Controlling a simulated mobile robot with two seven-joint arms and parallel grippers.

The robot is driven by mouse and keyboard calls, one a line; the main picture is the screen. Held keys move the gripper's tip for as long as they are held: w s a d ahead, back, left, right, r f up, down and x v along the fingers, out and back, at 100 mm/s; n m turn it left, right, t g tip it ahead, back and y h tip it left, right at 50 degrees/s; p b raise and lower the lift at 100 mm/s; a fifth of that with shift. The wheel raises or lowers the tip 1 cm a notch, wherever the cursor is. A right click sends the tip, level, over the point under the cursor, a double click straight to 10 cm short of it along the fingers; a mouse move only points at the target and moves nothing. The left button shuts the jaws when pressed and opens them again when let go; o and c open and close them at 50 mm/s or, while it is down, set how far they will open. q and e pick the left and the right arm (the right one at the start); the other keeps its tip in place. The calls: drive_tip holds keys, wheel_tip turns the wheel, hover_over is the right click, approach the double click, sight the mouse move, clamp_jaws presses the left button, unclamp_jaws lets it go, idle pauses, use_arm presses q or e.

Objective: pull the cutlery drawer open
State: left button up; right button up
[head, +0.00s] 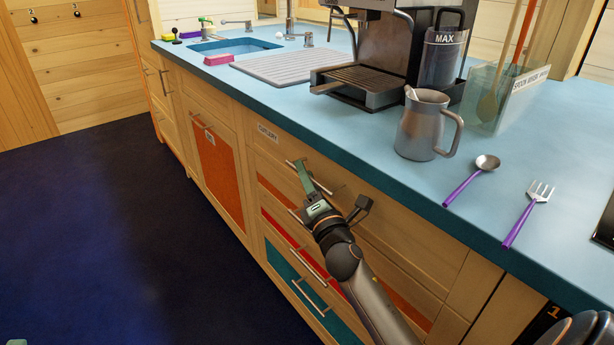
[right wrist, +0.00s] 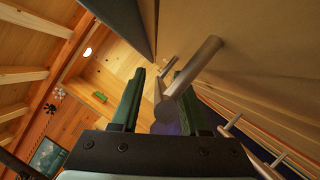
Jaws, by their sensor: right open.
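The cutlery drawer (head: 345,200) is the top wooden drawer under the blue counter, with a "CUTLERY" label (head: 267,133) near its left end. Its front looks flush with the cabinet. Its metal bar handle (head: 323,187) is partly hidden by my right gripper (head: 303,174). In the right wrist view the handle (right wrist: 196,66) reaches between the two green fingers of the open right gripper (right wrist: 163,98). I cannot tell whether either finger touches it. A small pale green piece at the bottom left corner of the head view looks like my left gripper (head: 16,342); its fingers are not visible.
More drawers with bar handles (head: 311,297) lie below. On the blue counter (head: 330,110) stand a metal jug (head: 420,127), a coffee machine (head: 365,60), a spoon (head: 470,178) and a fork (head: 528,212). The dark floor (head: 110,230) at left is clear.

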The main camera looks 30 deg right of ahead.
drive_tip(key=shift+c, duration=0.4)
clamp_jaws()
idle(0.9)
